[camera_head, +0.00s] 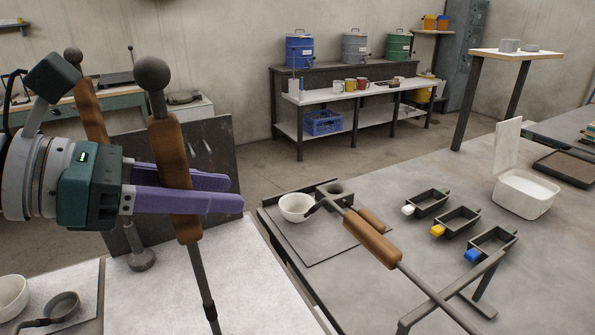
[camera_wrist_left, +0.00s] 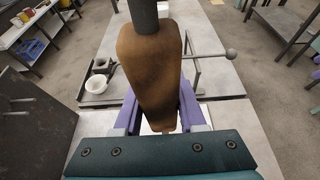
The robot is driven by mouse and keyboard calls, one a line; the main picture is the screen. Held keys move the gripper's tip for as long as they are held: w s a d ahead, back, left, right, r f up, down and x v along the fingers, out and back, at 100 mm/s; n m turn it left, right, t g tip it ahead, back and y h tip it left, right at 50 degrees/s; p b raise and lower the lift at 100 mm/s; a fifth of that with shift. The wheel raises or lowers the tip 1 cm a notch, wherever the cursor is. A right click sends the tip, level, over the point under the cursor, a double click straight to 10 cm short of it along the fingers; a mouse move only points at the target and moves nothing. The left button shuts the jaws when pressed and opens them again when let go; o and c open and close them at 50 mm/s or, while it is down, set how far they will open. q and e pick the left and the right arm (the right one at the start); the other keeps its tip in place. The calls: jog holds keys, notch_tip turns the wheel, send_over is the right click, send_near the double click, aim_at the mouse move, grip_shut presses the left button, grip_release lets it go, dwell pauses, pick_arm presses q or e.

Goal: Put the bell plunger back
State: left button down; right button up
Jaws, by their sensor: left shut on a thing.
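My left gripper (camera_head: 236,193), with purple fingers, is shut around the wooden handle of a ball-topped tool (camera_head: 172,150). The tool is tilted slightly, its dark rod running down out of the frame, so its lower end is hidden. The same handle fills the middle of the left wrist view (camera_wrist_left: 150,70). Behind the gripper stands a second ball-topped tool with a wooden handle (camera_head: 90,110); a flared, bell-shaped foot (camera_head: 141,260) shows below the gripper, apparently its lower end. I cannot tell which of the two is the bell plunger. My right gripper is not in view.
A dark upright panel (camera_head: 215,150) stands behind the gripper. A white bowl (camera_head: 13,298) and small ladle (camera_head: 62,306) are at lower left. The right table holds another white bowl (camera_head: 296,208), a wooden-handled tool (camera_head: 370,240), dark trays (camera_head: 427,203) and a lidded white box (camera_head: 525,194).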

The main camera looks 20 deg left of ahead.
pick_arm(q)
jog(key=shift+f, duration=0.25)
jog(key=shift+c, duration=2.4)
grip_release()
